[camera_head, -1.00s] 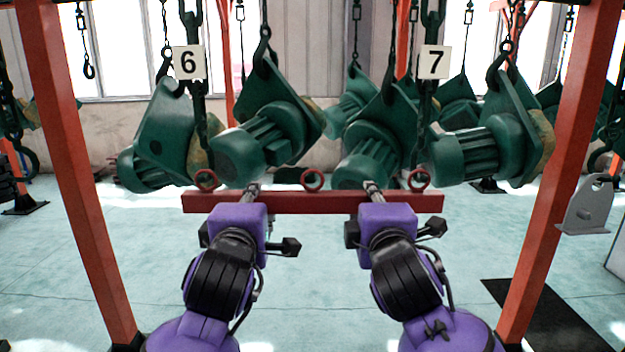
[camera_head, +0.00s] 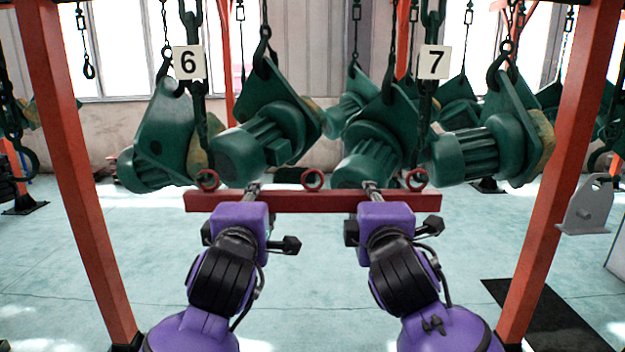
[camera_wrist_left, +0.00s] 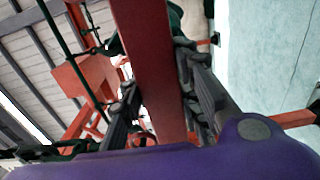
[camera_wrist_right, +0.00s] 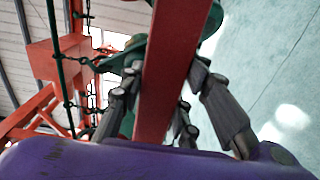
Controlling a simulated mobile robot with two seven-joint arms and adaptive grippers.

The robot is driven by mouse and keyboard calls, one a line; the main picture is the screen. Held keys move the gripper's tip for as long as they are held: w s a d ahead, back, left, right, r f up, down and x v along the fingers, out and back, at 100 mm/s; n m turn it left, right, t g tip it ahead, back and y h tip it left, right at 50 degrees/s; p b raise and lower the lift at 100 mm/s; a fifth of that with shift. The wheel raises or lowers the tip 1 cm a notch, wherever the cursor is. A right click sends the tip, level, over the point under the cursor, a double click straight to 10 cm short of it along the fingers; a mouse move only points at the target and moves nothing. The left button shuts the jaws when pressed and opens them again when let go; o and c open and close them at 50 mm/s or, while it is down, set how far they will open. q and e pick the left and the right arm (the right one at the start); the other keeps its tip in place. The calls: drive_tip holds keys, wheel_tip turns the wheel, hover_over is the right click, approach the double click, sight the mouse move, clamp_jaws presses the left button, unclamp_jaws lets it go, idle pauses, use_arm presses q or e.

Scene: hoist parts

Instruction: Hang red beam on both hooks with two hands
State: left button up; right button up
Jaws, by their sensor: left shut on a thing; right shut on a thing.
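The red beam (camera_head: 312,202) is level in the head view, with three red rings along its top: left (camera_head: 207,180), middle (camera_head: 312,180) and right (camera_head: 416,180). My left gripper (camera_head: 252,192) and right gripper (camera_head: 372,191) are shut on it, on either side of the middle ring. The beam runs between the fingers in the left wrist view (camera_wrist_left: 152,70) and the right wrist view (camera_wrist_right: 175,65). Dark chains with hooks hang at sign 6 (camera_head: 189,63) and sign 7 (camera_head: 433,62). Their lower ends come down close to the outer rings; I cannot tell whether they touch.
Several green hoist motors (camera_head: 262,140) hang behind the beam and chains. Red frame posts stand at the left (camera_head: 75,170) and right (camera_head: 565,170). A grey bracket (camera_head: 587,207) is by the right post. The floor below the beam is open.

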use_arm(q)
drive_tip(key=shift+w+d+f, duration=0.1)
drive_tip(key=shift+f, duration=0.25)
use_arm(e)
drive_tip(key=shift+a+f, duration=0.1)
drive_tip(key=shift+f, duration=0.2)
idle(0.4)
idle(0.5)
use_arm(q)
drive_tip(key=o, duration=1.3)
drive_tip(key=shift+c, duration=0.2)
use_arm(e)
drive_tip(key=o, duration=1.3)
drive_tip(key=shift+c, duration=0.2)
use_arm(q)
drive_tip(key=o, duration=0.3)
use_arm(e)
drive_tip(key=shift+w+f, duration=0.1)
drive_tip(key=shift+f, duration=0.1)
drive_tip(key=o, duration=0.3)
